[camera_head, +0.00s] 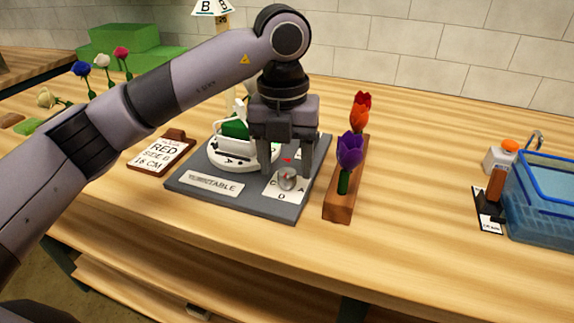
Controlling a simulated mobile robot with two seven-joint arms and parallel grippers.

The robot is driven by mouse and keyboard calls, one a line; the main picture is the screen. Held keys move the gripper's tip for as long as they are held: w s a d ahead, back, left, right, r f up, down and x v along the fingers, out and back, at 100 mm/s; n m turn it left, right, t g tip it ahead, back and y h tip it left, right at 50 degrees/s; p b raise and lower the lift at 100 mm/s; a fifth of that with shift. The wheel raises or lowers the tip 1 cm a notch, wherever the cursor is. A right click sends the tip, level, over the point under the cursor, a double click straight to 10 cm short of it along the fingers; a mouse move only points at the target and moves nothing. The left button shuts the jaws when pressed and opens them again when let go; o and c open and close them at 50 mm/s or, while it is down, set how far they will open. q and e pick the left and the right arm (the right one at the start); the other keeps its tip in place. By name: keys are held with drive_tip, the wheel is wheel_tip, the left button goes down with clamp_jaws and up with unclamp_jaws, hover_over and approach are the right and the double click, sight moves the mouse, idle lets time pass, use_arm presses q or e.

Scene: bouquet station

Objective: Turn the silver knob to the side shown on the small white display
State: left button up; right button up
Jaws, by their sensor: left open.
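The silver knob (287,181) stands on a white lettered plate at the front right of a grey base (240,205). The letters C, A and D show around it, with a small red mark just behind it. My left gripper (286,168) points down over the knob, open, one finger on each side; I cannot tell whether they touch it. A white round turntable (233,158) with a green block lies behind, partly hidden by the gripper. A white two-faced sign (212,7) at the back top shows the letter B. My right gripper is not in view.
A clipboard card (162,151) reading RED, SIDE B, 16 CM lies left of the base. A wooden block (340,206) with purple, orange and red tulips stands close on the right. A blue basket (540,205) is far right.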

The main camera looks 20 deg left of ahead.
use_arm(q)
drive_tip(key=shift+f, duration=0.7)
drive_tip(key=c, duration=1)
drive_tip(key=shift+c, duration=0.2)
